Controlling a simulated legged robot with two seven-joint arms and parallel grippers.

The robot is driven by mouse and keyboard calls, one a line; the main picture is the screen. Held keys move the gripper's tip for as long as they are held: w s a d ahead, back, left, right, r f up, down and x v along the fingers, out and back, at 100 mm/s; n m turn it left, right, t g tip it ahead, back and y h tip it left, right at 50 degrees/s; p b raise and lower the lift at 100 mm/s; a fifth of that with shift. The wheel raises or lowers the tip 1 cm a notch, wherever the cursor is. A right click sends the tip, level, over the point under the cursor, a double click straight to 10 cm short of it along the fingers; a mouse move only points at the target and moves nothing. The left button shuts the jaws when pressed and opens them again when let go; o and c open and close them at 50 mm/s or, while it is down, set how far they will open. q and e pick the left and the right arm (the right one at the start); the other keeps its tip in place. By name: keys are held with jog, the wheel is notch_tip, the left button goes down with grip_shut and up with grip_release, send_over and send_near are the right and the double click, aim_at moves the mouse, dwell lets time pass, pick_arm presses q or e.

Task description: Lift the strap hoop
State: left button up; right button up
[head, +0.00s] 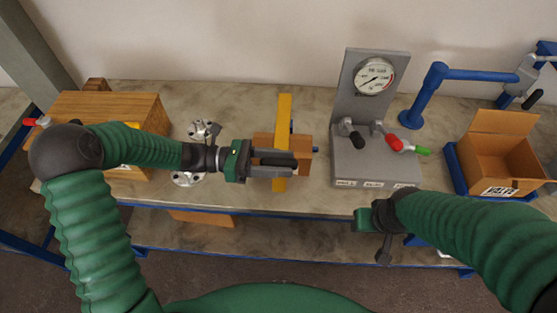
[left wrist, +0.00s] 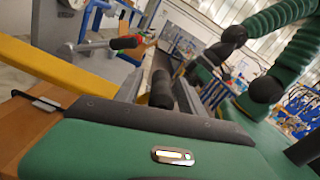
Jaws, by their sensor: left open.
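The strap hoop appears as a yellow band (head: 285,115) standing at a wooden block (head: 304,148) on the bench. It also shows in the left wrist view (left wrist: 42,66) at the left. My left gripper (head: 296,164) comes in from the left, and its dark fingers cross in front of the band. It is open. Whether the fingers touch the band, or have it between them, I cannot tell. My right gripper (head: 364,220) is at the bench's front edge, below the gauge stand, apart from the hoop. Its fingers are mostly hidden.
A grey gauge stand (head: 350,172) with red, green and black handles stands to the right. Flanged metal parts (head: 188,178) lie left of the block, near a larger wooden box (head: 100,108). A cardboard box (head: 500,150) and blue pipe (head: 435,90) are farther right.

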pick_arm(q)
jog(key=shift+d, duration=0.6)
jog(key=shift+c, duration=2.5)
jog(key=shift+a, duration=0.6)
grip_shut()
